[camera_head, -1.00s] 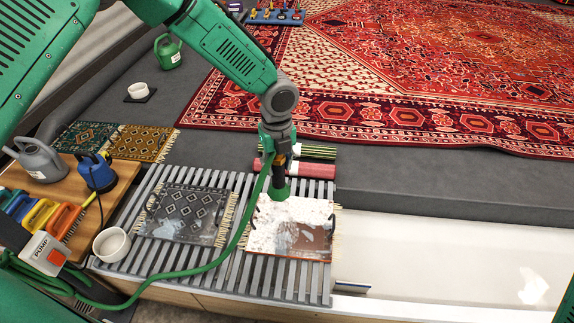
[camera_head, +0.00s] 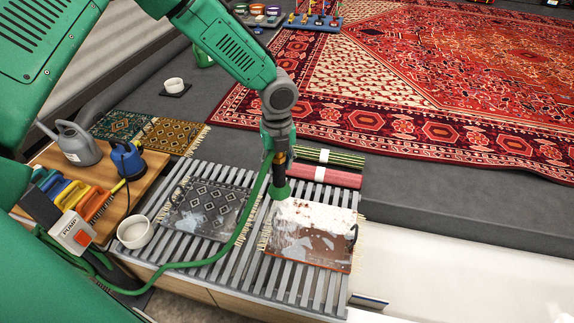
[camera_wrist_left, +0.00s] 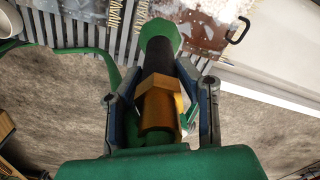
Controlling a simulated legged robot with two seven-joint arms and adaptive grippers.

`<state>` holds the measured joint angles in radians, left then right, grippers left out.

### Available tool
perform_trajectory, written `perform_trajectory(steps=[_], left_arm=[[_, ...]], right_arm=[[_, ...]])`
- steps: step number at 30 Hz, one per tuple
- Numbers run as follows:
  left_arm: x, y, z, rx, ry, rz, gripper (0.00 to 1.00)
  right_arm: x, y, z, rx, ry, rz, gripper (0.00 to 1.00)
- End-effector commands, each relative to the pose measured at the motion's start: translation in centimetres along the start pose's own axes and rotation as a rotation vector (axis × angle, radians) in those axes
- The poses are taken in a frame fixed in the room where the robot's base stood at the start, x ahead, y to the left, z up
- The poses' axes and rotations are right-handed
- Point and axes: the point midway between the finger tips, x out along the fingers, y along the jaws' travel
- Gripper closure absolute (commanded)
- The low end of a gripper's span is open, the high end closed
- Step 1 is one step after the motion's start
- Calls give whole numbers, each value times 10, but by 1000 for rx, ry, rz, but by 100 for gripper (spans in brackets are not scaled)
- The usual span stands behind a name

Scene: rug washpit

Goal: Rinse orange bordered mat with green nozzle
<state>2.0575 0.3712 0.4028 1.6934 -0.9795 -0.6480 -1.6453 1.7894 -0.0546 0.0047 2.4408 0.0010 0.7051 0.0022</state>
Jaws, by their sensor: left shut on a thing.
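The orange bordered mat (camera_head: 325,247) lies on the grey slatted rack. White foam covers much of its upper part; brown surface and an orange edge show lower down. It also shows at the top of the left wrist view (camera_wrist_left: 200,36). My left gripper (camera_head: 278,158) is shut on the hose nozzle, with black barrel and brass collar (camera_wrist_left: 158,100) between the fingers. The green nozzle head (camera_head: 281,190) is above the mat's upper left corner, pointing down. A green hose (camera_head: 235,243) runs from it to the left. No water jet is discernible. My right gripper is out of view.
A dark patterned mat (camera_head: 208,208) lies left on the rack (camera_head: 285,283). A white bowl (camera_head: 135,232), a pump box (camera_head: 75,232), coloured brushes and a blue pump (camera_head: 127,160) stand further left. Rolled mats (camera_head: 325,175) lie behind. A pale basin (camera_head: 440,265) is at right.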

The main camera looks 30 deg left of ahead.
Motion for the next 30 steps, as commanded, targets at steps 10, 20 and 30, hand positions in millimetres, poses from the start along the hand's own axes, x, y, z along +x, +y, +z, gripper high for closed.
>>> perform_trajectory(steps=[10,20,30], left_arm=[[0,22,13,-1,-1,-1,99],[-1,16,31,-2,-1,-1,99],[0,4,52,-1,-2,0,99]], right_arm=[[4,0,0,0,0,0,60],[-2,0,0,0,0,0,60],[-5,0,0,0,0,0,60]])
